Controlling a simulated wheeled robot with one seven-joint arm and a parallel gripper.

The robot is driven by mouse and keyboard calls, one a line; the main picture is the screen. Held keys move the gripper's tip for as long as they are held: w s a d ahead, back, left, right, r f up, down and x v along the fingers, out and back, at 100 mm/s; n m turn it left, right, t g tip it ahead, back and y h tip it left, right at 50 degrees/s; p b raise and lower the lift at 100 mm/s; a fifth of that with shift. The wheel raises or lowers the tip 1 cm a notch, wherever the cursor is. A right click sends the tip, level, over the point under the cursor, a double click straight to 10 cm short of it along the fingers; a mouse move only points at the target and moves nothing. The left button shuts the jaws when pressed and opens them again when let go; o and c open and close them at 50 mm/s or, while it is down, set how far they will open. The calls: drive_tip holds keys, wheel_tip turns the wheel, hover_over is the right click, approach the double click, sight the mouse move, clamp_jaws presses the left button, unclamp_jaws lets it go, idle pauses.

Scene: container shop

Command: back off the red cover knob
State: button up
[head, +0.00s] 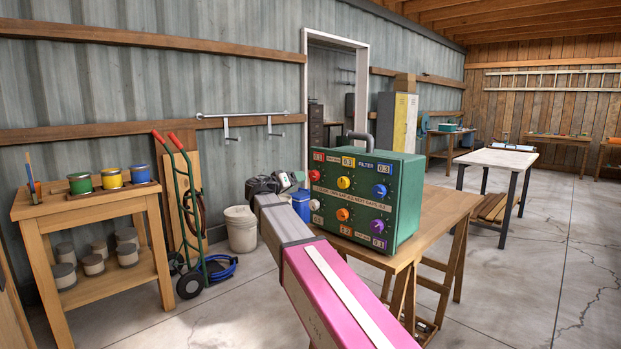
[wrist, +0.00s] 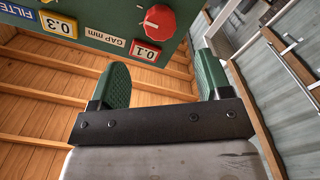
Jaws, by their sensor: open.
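The red cover knob (head: 314,175) is the upper left knob on the front of a green box (head: 404,200). In the wrist view the red knob (wrist: 157,20) is at the top, beside a red-framed 0.1 label (wrist: 146,51). My gripper (head: 291,180) is just left of the box in the head view. In the wrist view its two green-padded fingers (wrist: 162,80) are spread apart with nothing between them. The knob is beyond the fingertips, in line with the gap between them, and does not look touched.
The box has several other knobs close by, including a yellow one (head: 343,183) and a white one (head: 317,219). It stands on a wooden table (head: 441,213). A hand truck (head: 190,215) and a white bucket (head: 241,230) stand to the left.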

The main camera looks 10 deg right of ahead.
sight(312, 177)
drive_tip(key=x, duration=1)
drive_tip(key=shift+w+d, duration=0.15)
drive_tip(key=shift+d, duration=0.1)
drive_tip(key=c, duration=0.9)
